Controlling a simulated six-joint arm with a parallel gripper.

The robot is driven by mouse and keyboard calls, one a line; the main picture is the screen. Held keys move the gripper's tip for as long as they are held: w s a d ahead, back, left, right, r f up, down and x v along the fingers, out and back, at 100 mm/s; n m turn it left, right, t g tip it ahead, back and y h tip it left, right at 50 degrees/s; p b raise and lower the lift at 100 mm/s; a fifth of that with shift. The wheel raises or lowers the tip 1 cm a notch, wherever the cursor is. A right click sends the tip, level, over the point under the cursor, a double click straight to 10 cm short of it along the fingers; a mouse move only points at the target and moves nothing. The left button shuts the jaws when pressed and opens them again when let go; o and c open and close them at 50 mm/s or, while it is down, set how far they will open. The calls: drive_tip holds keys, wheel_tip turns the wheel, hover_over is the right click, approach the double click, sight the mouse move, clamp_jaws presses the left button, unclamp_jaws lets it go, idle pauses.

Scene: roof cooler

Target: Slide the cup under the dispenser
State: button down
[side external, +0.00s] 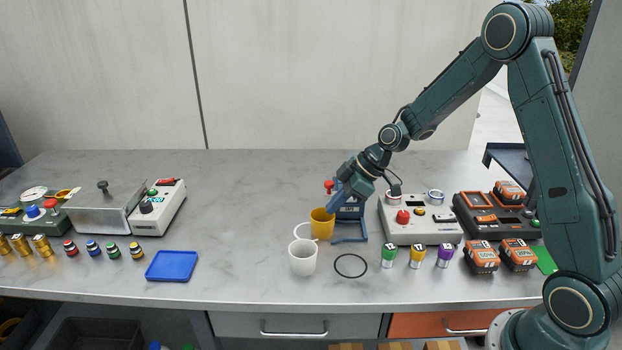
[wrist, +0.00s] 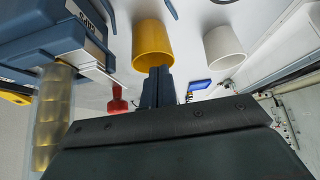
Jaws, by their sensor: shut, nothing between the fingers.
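A yellow cup (side external: 321,228) stands upright on the counter, left of a blue dispenser (side external: 349,212). A white cup (side external: 302,259) with a loop handle stands in front of it. In the wrist view the yellow cup (wrist: 153,48) is at my fingertips, the white cup (wrist: 226,46) is to its right, and the labelled blue dispenser (wrist: 50,40) is at upper left. My gripper (wrist: 158,72) is shut and empty, its tips overlapping the yellow cup's edge; I cannot tell if they touch. In the side view my gripper (side external: 335,200) partly hides the dispenser.
A black ring (side external: 350,266) lies right of the white cup. A red knob (side external: 328,187) stands behind the yellow cup. A grey control box (side external: 420,222) and coloured canisters (side external: 416,256) are at right. A blue tray (side external: 172,266) lies left; the counter between is clear.

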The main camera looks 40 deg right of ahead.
sight(313, 223)
drive_tip(key=w+a, duration=0.2)
drive_tip(key=shift+w+a, duration=0.3)
drive_tip(key=shift+a, duration=0.1)
drive_tip(key=shift+w+a+f, duration=0.1)
drive_tip(key=shift+f, duration=0.75)
drive_tip(key=shift+f, duration=0.1)
drive_tip(key=shift+s+d, duration=0.5)
drive_tip(key=shift+d, duration=0.05)
drive_tip(key=s+d, duration=0.4)
drive_tip(key=shift+s+d, duration=0.25)
drive_tip(key=shift+s, duration=0.05)
drive_tip(key=shift+w+r, duration=0.15)
drive_tip(key=shift+r, duration=0.05)
